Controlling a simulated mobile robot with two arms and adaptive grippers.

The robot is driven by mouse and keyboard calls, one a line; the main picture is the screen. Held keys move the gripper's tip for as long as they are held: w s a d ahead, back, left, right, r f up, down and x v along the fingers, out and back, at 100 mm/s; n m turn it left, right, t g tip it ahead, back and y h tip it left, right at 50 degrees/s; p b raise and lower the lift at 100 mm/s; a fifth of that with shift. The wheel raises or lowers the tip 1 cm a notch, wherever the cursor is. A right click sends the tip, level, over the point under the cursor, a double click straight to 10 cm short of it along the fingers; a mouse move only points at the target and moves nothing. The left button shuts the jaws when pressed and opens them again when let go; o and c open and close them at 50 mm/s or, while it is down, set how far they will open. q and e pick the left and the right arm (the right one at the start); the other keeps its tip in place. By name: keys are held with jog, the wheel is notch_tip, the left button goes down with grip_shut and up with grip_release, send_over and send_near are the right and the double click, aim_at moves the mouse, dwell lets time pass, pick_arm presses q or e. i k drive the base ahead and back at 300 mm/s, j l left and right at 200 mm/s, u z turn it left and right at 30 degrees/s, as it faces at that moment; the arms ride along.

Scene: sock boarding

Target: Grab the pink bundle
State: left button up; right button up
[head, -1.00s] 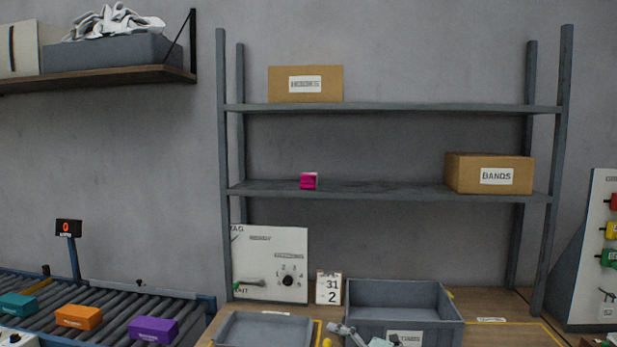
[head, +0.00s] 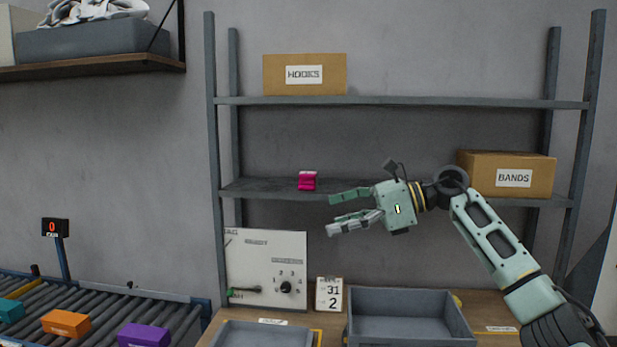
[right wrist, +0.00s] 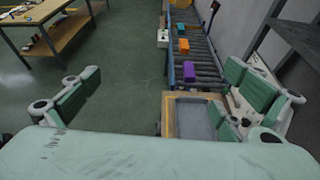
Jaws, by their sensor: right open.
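The pink bundle (head: 307,181) is small and boxy and sits on the middle shelf (head: 258,189) of the grey rack, left of centre. My right gripper (head: 333,214) is open and empty in the head view. Its fingers point left, to the right of the bundle and a little lower, apart from it. In the right wrist view the open fingers (right wrist: 170,95) show with nothing between them. The bundle does not show in that view. My left gripper is not in view.
A BANDS box (head: 505,174) stands on the middle shelf behind my right arm. A HOOKS box (head: 304,75) stands on the top shelf. Grey bins (head: 408,299) stand on the bench below. A conveyor (head: 95,310) carries coloured blocks at the left.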

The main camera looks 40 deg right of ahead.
aim_at(307, 179)
jog(key=i+l, duration=0.3)
jog(key=l, duration=0.15)
jog(key=i+l, duration=0.25)
jog(key=l, duration=0.15)
jog(key=i+l, duration=0.3)
jog(key=l, duration=0.15)
jog(key=i+l, duration=0.3)
jog(key=l, duration=0.15)
